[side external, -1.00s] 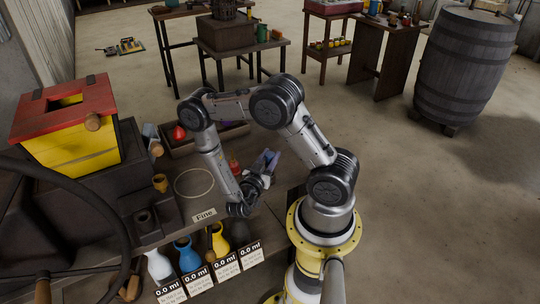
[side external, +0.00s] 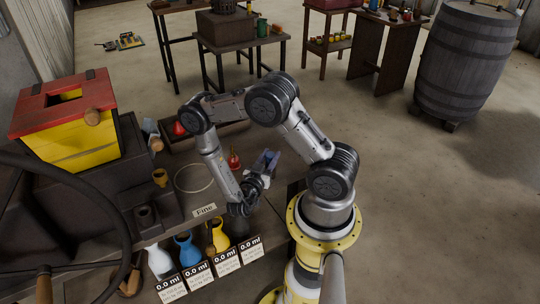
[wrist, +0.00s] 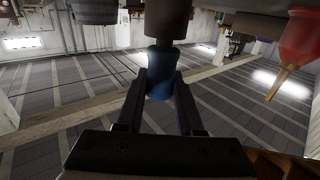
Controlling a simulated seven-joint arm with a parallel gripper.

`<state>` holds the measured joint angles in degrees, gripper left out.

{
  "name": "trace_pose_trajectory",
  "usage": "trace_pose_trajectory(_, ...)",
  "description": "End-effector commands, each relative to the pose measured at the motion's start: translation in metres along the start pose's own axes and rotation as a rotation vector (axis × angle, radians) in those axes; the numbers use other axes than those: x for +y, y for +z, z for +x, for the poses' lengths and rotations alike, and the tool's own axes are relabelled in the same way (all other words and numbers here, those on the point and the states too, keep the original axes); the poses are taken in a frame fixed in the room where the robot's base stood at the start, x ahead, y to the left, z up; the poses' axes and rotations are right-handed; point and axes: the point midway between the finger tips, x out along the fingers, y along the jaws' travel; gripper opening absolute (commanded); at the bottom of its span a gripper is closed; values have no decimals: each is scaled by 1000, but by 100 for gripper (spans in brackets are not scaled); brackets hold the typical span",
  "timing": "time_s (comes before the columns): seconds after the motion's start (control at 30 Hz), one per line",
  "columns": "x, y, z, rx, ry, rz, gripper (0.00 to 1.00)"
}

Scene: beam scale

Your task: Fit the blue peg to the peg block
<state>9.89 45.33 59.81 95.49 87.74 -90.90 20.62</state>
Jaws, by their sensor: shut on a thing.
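My gripper (wrist: 158,88) is shut on the blue peg (wrist: 160,84), a short blue cylinder between its two dark fingers in the wrist view. In the side external view my gripper (side external: 264,162) is over the bench, right of a red bottle (side external: 234,160). The peg is too small to tell there. I cannot identify the peg block for certain in either view.
The red bottle with its pointed nozzle shows at right in the wrist view (wrist: 302,45). Blue (side external: 184,250) and yellow (side external: 218,238) flasks stand behind label cards at the bench front. A yellow box with a red lid (side external: 70,120) stands at left.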

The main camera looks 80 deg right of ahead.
Motion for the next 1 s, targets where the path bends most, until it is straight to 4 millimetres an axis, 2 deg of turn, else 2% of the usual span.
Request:
trace_pose_trajectory(0.47,0,11,0,0,0,0,0)
trace_pose_trajectory(0.5,0,10,0,0,0,0,41)
trace_pose_trajectory(0.67,0,10,0,0,0,0,70)
trace_pose_trajectory(1.0,0,10,-1,0,-1,0,71)
